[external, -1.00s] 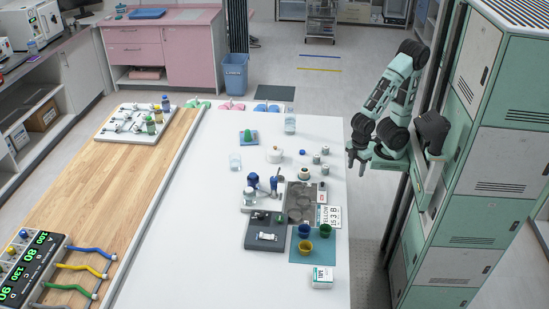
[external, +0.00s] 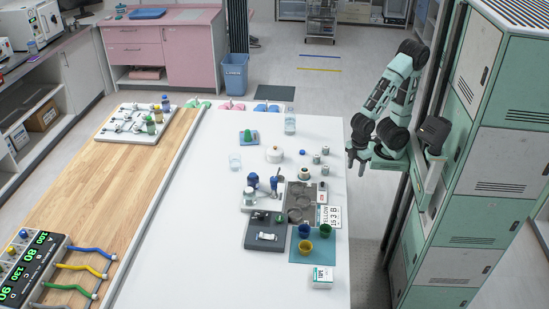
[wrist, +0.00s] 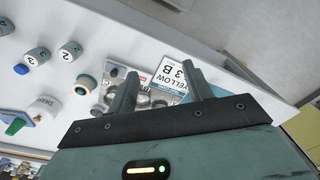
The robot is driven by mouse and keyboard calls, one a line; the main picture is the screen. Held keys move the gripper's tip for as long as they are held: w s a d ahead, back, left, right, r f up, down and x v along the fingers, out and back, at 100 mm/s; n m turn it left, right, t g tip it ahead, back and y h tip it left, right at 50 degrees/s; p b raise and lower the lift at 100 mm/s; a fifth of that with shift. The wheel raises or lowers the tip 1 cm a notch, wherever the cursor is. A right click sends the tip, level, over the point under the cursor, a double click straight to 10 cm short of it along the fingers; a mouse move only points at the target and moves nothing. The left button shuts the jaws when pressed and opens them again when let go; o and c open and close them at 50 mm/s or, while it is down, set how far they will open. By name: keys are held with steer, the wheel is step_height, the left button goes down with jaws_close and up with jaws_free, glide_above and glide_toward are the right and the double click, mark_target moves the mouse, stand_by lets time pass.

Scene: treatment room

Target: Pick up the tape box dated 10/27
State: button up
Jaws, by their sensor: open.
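My gripper (external: 358,160) is open and empty, in the air just past the right edge of the white table. In the wrist view my gripper (wrist: 160,84) has its two fingers apart, with table items below between them. A small white box with a green edge (external: 321,277) lies at the table's near right in the external view. Its print is too small to read, so I cannot tell whether it is the tape box dated 10/27. A small white and red item (external: 323,197) lies by the grey tray (external: 294,213); its print is also unreadable.
Blue, green and yellow cups stand on a teal mat (external: 296,255) on the white table (external: 200,270). A card reading YELLOW (external: 329,217) and a dark platform (external: 254,240) lie nearby. Numbered cylinders (wrist: 70,51) stand farther back. Green-and-grey lockers (external: 485,157) stand at the right.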

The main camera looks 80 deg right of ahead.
mark_target(322, 286)
steer(key=o, duration=0.8)
steer(key=shift+o, duration=0.2)
